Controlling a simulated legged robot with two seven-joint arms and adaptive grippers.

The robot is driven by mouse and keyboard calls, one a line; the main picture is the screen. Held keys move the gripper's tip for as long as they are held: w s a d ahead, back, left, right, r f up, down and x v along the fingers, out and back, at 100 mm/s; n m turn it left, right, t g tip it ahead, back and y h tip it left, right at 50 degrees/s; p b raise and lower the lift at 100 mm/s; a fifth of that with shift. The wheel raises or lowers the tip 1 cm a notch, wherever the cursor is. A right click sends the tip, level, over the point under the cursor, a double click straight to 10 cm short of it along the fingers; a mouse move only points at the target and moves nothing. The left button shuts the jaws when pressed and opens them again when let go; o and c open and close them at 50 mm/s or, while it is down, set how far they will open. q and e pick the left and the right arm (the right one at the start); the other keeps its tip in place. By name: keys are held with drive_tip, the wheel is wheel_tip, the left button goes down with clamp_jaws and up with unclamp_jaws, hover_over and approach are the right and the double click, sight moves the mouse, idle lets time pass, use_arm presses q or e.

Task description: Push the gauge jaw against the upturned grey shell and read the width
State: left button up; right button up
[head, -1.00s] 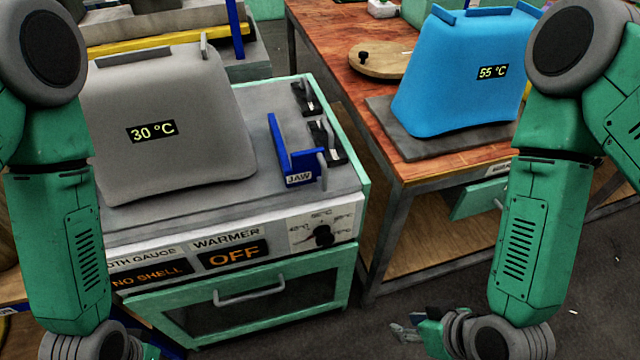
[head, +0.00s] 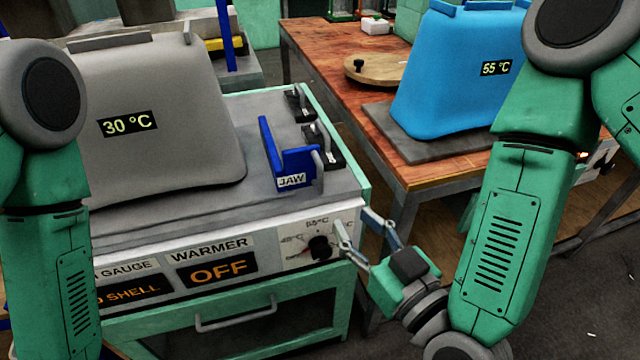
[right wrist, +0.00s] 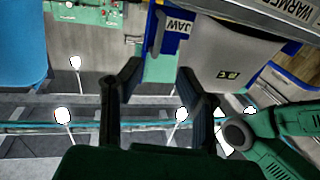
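The grey shell (head: 170,150) stands upturned on the grey top of the gauge bench, showing 30 °C; it also appears in the right wrist view (right wrist: 222,48). The blue gauge jaw (head: 291,160), labelled JAW, stands right of the shell with a visible gap between them. It also shows in the right wrist view (right wrist: 172,40). The gauge display (head: 132,297) is partly hidden by my left arm; "SHELL" is readable on it. My right gripper (head: 357,222) is open and empty, just off the bench's front right corner, below the jaw. My left gripper is out of view.
The warmer display (head: 222,270) reads OFF, with a dial (head: 319,247) beside it. Black clamps (head: 322,147) sit right of the jaw. A blue shell (head: 455,85) showing 55 °C stands on the wooden table (head: 330,50) behind, near a round board (head: 378,69).

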sight(322, 182)
drive_tip(key=b+x, duration=0.6)
drive_tip(key=x, duration=0.5)
drive_tip(key=shift+w+b, duration=0.2)
drive_tip(key=shift+b, duration=0.15)
clamp_jaws()
